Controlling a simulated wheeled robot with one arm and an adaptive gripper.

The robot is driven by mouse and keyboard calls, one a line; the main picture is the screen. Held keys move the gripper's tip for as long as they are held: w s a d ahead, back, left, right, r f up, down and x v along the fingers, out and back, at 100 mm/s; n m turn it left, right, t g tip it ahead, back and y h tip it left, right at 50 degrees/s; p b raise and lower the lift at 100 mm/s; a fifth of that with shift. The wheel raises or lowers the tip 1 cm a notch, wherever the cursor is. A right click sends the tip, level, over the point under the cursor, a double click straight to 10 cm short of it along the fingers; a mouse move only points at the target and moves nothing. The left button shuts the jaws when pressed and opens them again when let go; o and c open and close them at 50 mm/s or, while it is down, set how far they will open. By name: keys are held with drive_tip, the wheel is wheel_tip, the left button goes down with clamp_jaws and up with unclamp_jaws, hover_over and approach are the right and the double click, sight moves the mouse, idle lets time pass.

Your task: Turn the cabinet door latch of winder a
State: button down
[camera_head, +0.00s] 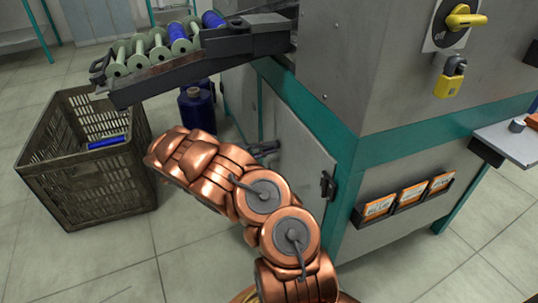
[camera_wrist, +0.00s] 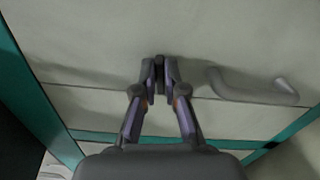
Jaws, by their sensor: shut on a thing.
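In the wrist view my gripper (camera_wrist: 160,78) is shut on a small dark piece, the cabinet door latch (camera_wrist: 160,61), on the pale cabinet door (camera_wrist: 110,55). The fingers cover most of the latch, so its turn angle is hard to tell. A door seam runs sideways across the picture close to the fingertips. A curved grey handle (camera_wrist: 252,88) stands off the panel to the right of the fingers. In the head view my copper arm hides much of the winder's cabinet (camera_head: 300,165), and a dark fitting (camera_head: 327,185) shows on the door's right side.
A sloped rack (camera_head: 150,82) with green and blue bobbins juts out over a crate (camera_head: 85,190) holding a blue bobbin. A blue spool (camera_head: 196,108) stands behind my arm. A card holder (camera_head: 400,200), a yellow switch (camera_head: 464,19) and a padlock (camera_head: 450,78) are at right.

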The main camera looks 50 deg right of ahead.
drive_tip(key=shift+f+m+b, duration=0.1)
drive_tip(key=shift+m+b, duration=0.8)
drive_tip(key=c, duration=1.2)
unclamp_jaws()
drive_tip(key=shift+c, duration=0.2)
drive_tip(key=shift+a, duration=0.1)
drive_tip(key=v, duration=1.2)
